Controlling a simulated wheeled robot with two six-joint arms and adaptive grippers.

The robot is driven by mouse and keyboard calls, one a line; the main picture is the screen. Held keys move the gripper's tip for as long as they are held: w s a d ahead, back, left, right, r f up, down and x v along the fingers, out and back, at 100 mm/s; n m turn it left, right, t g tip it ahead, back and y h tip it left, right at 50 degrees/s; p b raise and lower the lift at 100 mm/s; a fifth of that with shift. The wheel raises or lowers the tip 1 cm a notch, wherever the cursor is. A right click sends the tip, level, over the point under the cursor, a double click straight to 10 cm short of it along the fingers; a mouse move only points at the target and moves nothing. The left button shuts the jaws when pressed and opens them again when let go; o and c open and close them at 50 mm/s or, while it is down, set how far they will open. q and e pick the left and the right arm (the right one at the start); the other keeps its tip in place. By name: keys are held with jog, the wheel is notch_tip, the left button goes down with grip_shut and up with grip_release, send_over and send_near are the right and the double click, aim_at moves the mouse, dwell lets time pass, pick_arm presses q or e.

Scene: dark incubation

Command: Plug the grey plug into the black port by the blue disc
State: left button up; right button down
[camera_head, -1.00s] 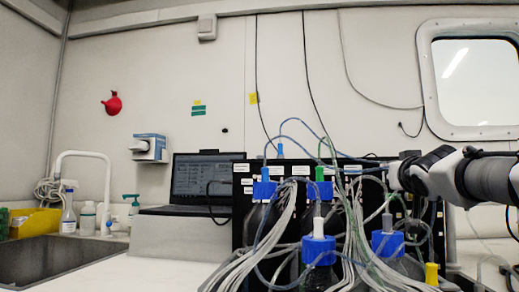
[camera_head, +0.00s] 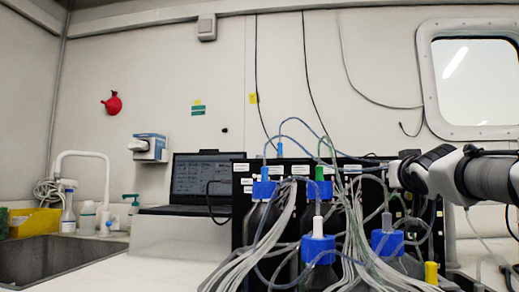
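My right arm comes in from the right edge, and its gripper (camera_head: 397,176) is at the upper right of the bottle rack. The fingertips are small and partly lost among the tubes, so I cannot tell whether they are open or shut. A grey plug-like piece (camera_head: 387,221) stands upright on the blue disc-shaped cap (camera_head: 387,243) of the front right bottle, below the gripper. A paler piece (camera_head: 318,227) stands on the blue cap (camera_head: 318,249) to its left. I cannot make out a black port beside either cap. My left gripper is not in view.
Bundled clear tubes (camera_head: 280,235) hang over the black rack (camera_head: 238,215) and its bottles. A yellow-capped piece (camera_head: 431,273) stands at lower right. A laptop (camera_head: 203,180) is left of the rack. The white counter (camera_head: 150,272) in front is clear, with a sink (camera_head: 50,258) at far left.

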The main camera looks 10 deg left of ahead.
jog(key=shift+w+p, duration=0.35)
jog(key=shift+w, duration=0.3)
dwell(0.4)
jog(key=c, duration=1.1)
grip_release()
jog(key=s, duration=0.7)
jog(key=shift+s, duration=0.3)
